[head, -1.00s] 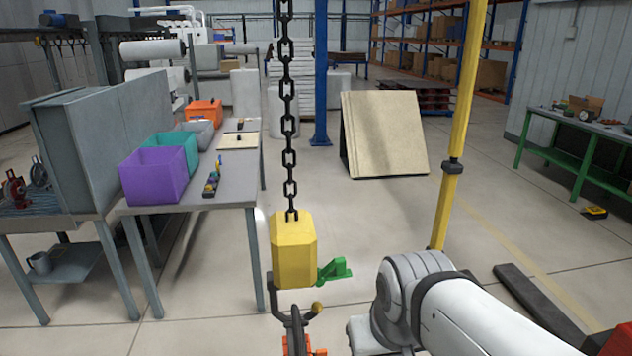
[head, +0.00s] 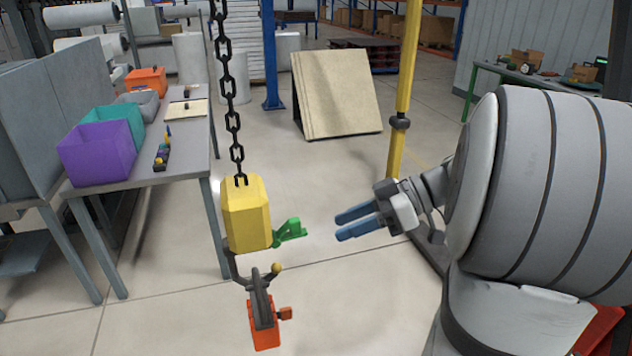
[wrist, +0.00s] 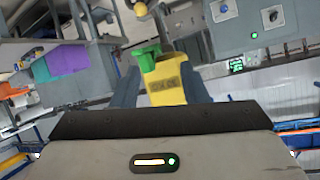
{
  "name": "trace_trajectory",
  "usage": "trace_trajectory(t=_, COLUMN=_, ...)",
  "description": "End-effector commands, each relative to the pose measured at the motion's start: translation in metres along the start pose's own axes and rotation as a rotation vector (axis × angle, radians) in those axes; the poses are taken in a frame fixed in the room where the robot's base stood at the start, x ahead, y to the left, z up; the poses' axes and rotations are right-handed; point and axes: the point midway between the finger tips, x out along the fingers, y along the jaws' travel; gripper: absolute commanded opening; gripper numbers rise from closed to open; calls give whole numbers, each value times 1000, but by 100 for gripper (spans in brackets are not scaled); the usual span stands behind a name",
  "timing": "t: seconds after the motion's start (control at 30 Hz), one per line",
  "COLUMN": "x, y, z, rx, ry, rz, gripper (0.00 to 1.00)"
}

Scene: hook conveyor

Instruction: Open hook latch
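A yellow hoist block (head: 246,213) hangs from a black chain (head: 226,80) left of centre in the head view. A green lever (head: 290,231) sticks out from its right side. Below the block hangs a dark hook (head: 262,300) with a small yellow knob (head: 276,267) and orange parts (head: 265,335). My gripper (head: 340,226), with blue fingers, is to the right of the green lever, apart from it and pointing toward it. The fingers are spread with an empty gap. In the wrist view the green lever (wrist: 148,56) and yellow block (wrist: 166,84) show between the two fingers (wrist: 163,90).
A grey table (head: 180,165) with purple (head: 97,153) and teal bins stands at the left. A yellow post (head: 407,70) rises behind my gripper. A leaning board (head: 337,93) stands at the back. The floor around the hanging block is clear.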

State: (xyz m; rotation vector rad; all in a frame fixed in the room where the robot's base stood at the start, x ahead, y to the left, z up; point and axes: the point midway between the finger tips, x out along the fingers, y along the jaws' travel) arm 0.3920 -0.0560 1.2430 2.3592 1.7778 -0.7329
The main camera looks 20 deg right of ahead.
Motion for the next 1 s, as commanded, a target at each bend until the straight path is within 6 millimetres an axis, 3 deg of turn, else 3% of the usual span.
trace_trajectory(t=0.2, x=-28, y=18, z=-8, rx=-178, ry=139, rz=44, gripper=40)
trace_trajectory(t=0.37, x=-28, y=20, z=-11, rx=-205, ry=155, rz=51, gripper=40)
trace_trajectory(t=1.0, x=45, y=22, z=-18, rx=-204, ry=150, rz=48, gripper=40)
